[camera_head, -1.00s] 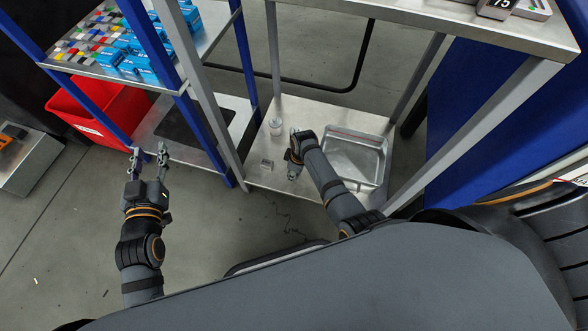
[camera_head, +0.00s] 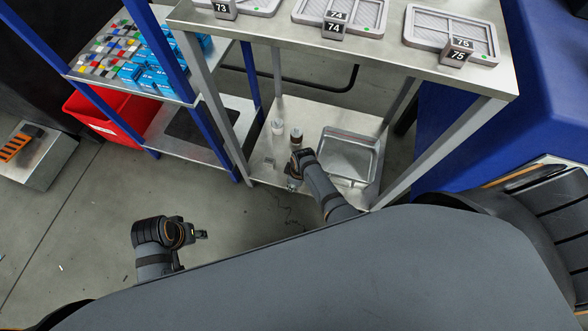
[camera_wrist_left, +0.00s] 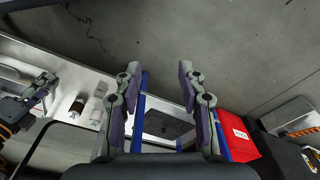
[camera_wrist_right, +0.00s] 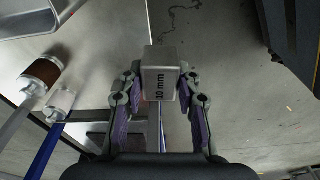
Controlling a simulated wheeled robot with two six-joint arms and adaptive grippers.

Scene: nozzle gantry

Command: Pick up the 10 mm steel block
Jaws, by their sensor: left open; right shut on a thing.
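The steel block (camera_wrist_right: 160,74), a grey piece marked "10 mm", sits between the fingertips of my right gripper (camera_wrist_right: 160,88) in the right wrist view. The gripper is shut on it, and the label faces the camera. In the head view my right gripper (camera_head: 292,184) is over the front edge of the lower shelf, and the block is too small to make out clearly there. My left gripper (camera_head: 203,234) is over the floor at the left, away from the shelf. In the left wrist view its fingers (camera_wrist_left: 160,85) are spread and empty.
Trays numbered 73 to 75 (camera_head: 338,14) stand on the upper top. A red bin (camera_head: 95,118) is at left. The floor in front is clear.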

